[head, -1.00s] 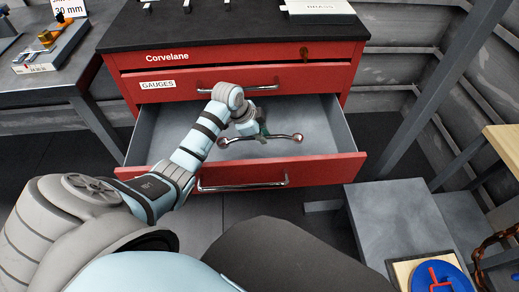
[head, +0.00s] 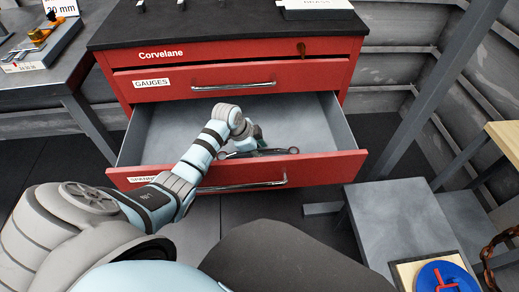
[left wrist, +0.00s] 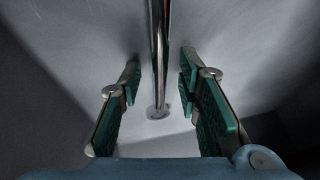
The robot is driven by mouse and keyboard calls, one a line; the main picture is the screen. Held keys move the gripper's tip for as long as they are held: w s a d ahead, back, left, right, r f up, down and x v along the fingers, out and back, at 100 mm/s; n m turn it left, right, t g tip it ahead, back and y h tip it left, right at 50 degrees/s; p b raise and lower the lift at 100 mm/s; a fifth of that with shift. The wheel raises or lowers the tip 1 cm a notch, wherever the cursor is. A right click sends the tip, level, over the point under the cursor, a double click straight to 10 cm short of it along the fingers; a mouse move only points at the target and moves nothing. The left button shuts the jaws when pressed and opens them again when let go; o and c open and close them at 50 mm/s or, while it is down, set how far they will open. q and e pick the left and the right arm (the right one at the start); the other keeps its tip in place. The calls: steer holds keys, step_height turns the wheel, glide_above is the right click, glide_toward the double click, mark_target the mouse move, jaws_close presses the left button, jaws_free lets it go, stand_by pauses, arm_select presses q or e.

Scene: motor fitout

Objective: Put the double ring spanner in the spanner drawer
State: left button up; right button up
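The double ring spanner (head: 275,152) is a shiny metal bar with ring ends. It lies low inside the open spanner drawer (head: 335,168), roughly level across it; contact with the floor is hard to judge. My left gripper (head: 259,145) is down in the drawer at the spanner's middle, its tips partly hidden by my wrist. In the left wrist view the gripper (left wrist: 160,82) is open, with green-padded fingers apart on either side of the spanner (left wrist: 158,45) and clear gaps to it. My right gripper is not in view.
The red cabinet's gauges drawer (head: 165,83) above is shut. A label on the open drawer's front is partly hidden by my arm. A grey bench (head: 50,88) stands left. A grey platform (head: 390,205) and a blue round item (head: 445,277) are at right.

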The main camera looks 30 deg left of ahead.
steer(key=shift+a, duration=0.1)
arm_select(q)
steer(key=shift+r, duration=0.35)
steer(key=p+v, duration=0.5)
steer(key=v, duration=0.6)
steer(key=shift+s+r, duration=0.2)
steer(key=shift+r, duration=0.05)
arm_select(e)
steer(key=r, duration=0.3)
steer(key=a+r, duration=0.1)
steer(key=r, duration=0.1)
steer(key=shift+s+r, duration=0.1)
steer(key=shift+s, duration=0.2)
arm_select(q)
steer(key=shift+a, duration=0.15)
